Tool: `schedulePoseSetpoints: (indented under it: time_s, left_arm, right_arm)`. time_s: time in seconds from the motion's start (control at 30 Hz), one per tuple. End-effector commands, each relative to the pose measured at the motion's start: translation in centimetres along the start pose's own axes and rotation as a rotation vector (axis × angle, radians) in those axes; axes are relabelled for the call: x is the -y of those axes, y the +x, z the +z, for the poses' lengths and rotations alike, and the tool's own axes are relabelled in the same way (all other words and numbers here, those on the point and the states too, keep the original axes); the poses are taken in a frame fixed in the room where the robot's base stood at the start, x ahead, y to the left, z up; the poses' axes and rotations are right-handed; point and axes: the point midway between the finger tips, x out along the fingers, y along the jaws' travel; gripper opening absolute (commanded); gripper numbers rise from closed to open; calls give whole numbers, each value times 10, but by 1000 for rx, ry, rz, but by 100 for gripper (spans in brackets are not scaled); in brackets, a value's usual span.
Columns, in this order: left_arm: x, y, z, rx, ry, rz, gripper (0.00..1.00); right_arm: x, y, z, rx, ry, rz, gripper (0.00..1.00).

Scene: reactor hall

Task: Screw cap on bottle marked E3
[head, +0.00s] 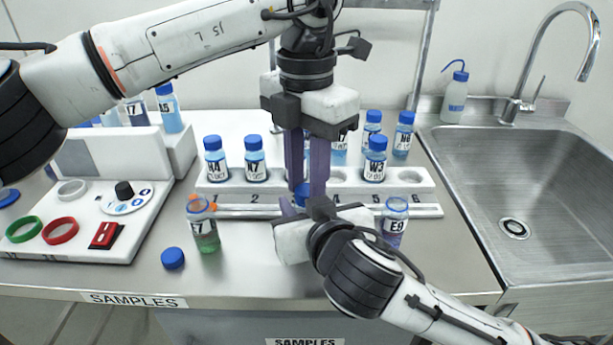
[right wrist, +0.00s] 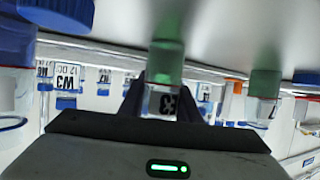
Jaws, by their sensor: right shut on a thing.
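In the right wrist view, the bottle marked E3 (right wrist: 165,85) sits upside down in the picture, with green contents and its neck end hidden behind my right gripper. My right gripper (head: 302,207) is shut on this bottle; in the head view its hand comes from the lower right and hides most of the bottle. A blue cap (head: 303,192) shows at the fingertips of my left gripper (head: 305,186), which points straight down above the right one. Whether the left fingers grip the cap or stand beside it, I cannot tell.
A white rack (head: 268,187) with several blue-capped bottles stands behind. An open green bottle (head: 204,228), a loose blue cap (head: 172,258) and open bottle E9 (head: 394,222) stand nearby. A panel with rings (head: 62,231) is left, a sink (head: 510,170) right.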

Motion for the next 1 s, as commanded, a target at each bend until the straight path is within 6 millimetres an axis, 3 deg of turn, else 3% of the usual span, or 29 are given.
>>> schedulePoseSetpoints:
  time_s: [0.23,0.27,0.37,0.4,0.73,1.0]
  left_arm:
    - [0,0,0,1,4,1,0]
    - [0,0,0,1,4,1,29]
    - [0,0,0,1,4,1,46]
    - [0,0,0,1,4,0,48]
    - [1,-10,1,3,5,0,48]
    - [1,-64,1,5,5,2,48]
  right_arm:
    - [0,0,0,1,0,0,0]
    - [0,0,0,1,0,0,0]
    - [0,0,0,1,0,0,0]
    - [0,0,0,1,0,0,0]
    - [0,0,1,2,0,0,0]
    - [0,0,1,3,0,1,0]
